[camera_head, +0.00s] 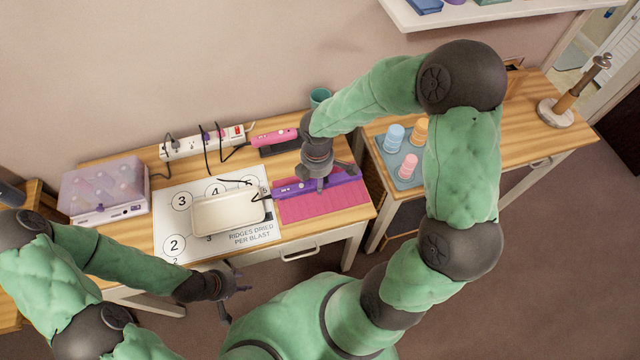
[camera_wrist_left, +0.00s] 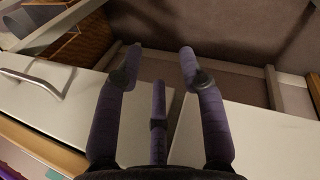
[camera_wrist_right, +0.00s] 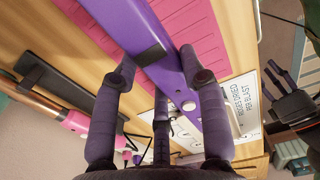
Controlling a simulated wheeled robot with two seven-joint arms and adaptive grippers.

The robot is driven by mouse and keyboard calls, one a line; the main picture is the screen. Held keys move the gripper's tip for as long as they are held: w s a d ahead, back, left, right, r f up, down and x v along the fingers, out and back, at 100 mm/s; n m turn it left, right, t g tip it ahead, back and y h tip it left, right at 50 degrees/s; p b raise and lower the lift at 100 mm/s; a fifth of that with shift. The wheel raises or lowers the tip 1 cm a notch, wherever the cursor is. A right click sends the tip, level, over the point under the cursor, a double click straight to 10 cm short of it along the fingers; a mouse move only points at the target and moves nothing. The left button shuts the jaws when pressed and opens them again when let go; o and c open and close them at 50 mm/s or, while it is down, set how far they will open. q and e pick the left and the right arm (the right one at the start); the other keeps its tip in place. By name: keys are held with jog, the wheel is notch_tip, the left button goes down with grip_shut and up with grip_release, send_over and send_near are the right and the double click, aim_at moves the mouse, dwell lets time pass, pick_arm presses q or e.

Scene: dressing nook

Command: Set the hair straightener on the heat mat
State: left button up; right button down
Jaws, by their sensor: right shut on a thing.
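The purple hair straightener (camera_head: 290,188) lies lengthwise over the back part of the pink ridged heat mat (camera_head: 325,207). My right gripper (camera_head: 318,182) is above it with its fingers pointing down. In the right wrist view the straightener (camera_wrist_right: 165,72) runs between the fingertips (camera_wrist_right: 158,62), which are shut on it, with the pink mat (camera_wrist_right: 192,28) beneath and beside it. I cannot tell whether it touches the mat. My left gripper (camera_head: 226,290) is empty in front of the table; the left wrist view shows its fingers (camera_wrist_left: 161,58) spread.
A cream tray (camera_head: 228,232) sits on a numbered white sheet (camera_head: 175,215) left of the mat. A teal cup (camera_head: 320,97) is at the back.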

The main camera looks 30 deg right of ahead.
jog(key=shift+w+d+f+b, duration=0.2)
jog(key=shift+d+f, duration=0.2)
jog(key=shift+f, duration=0.15)
jog(key=shift+w+d+f+b, duration=0.15)
jog(key=shift+d+f, duration=0.2)
jog(key=shift+f, duration=0.15)
jog(key=shift+f+b, duration=0.75)
jog(key=shift+f, duration=0.7)
jog(key=shift+f, duration=0.15)
jog(key=shift+f, duration=0.15)
jog(key=c, duration=0.7)
grip_release()
jog(key=shift+r, duration=0.65)
notch_tip(320, 180, up, 11)
jog(key=p, duration=0.4)
jog(key=shift+r+p, duration=0.15)
jog(key=shift+p, duration=0.2)
